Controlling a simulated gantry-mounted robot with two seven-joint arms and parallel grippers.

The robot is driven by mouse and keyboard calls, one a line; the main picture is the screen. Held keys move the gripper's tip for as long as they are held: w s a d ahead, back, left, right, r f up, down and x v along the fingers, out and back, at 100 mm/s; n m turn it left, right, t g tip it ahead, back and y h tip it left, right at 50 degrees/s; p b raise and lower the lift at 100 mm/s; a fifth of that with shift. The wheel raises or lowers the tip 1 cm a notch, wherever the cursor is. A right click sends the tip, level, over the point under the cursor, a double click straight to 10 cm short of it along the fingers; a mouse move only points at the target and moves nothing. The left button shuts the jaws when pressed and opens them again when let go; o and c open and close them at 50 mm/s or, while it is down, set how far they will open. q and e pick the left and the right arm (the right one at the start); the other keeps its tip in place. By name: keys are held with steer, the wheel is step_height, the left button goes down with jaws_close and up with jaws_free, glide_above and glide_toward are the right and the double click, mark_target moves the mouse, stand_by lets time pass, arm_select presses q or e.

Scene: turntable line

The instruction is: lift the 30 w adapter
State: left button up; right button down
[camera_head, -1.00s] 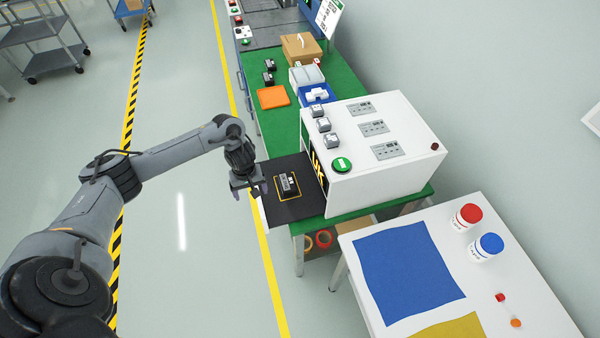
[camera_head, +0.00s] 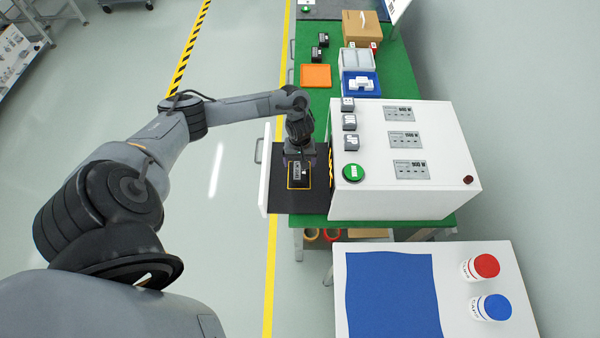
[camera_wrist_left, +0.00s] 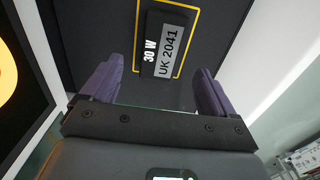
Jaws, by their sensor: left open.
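Nothing is held. My right gripper is not in view.
The white machine (camera_head: 410,190) with a green button (camera_head: 353,172) stands right of the pad. Behind on the green bench are an orange tray (camera_head: 316,75), a blue bin (camera_head: 375,85) and black adapters (camera_head: 318,54). A white table (camera_head: 455,300) stands in front.

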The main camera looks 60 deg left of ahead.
mark_target(300, 170)
arm_select(q)
steer(key=shift+s+f+b, duration=0.15)
steer(key=shift+f+b, duration=0.5)
steer(key=shift+f, duration=2)
steer(key=shift+d, duration=0.1)
steer(key=shift+c, duration=0.3)
steer(key=shift+r, duration=0.1)
steer(key=c, duration=1.3)
